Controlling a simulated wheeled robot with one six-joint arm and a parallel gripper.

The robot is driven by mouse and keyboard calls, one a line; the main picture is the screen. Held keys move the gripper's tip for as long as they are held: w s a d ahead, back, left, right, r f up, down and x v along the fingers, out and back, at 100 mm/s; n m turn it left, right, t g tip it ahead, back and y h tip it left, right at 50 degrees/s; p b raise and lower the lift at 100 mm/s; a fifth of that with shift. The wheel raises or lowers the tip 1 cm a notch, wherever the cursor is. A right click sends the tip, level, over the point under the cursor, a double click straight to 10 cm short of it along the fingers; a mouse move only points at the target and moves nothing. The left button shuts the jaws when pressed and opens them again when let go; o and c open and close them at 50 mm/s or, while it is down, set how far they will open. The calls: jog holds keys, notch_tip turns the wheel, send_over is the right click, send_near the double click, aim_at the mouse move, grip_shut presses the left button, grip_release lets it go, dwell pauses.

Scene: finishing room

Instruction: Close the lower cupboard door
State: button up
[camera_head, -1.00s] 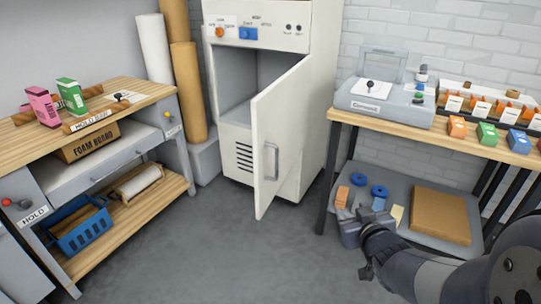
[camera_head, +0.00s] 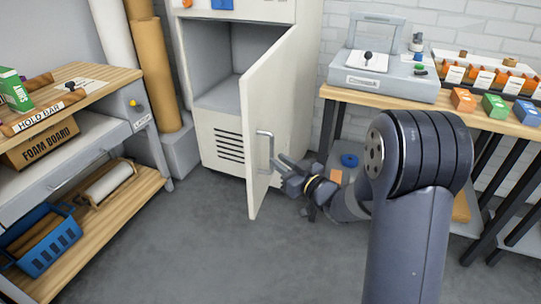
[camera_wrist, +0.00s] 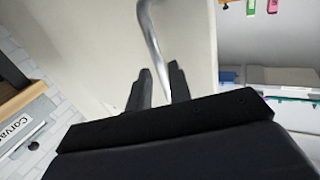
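The cream cabinet's lower cupboard door (camera_head: 270,75) stands ajar, swung out towards me. The cupboard's grey inside (camera_head: 242,60) shows to the left of the door. The door has a metal bar handle (camera_head: 265,150) on its outer face. My gripper (camera_head: 283,164) is at the handle's right side, reaching in from the right. In the wrist view, the two black fingers of my gripper (camera_wrist: 159,82) are apart. The handle (camera_wrist: 150,28) runs down between their tips in that picture. I cannot tell whether they touch it.
A wooden workbench (camera_head: 90,80) stands at the left, with a blue basket (camera_head: 52,250) on its lower shelf. A table (camera_head: 400,105) with a grey machine (camera_head: 385,75) stands at the right, close behind my arm. The grey floor before the door is clear.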

aim_at(271, 169)
jog(key=shift+x, duration=2.3)
grip_shut()
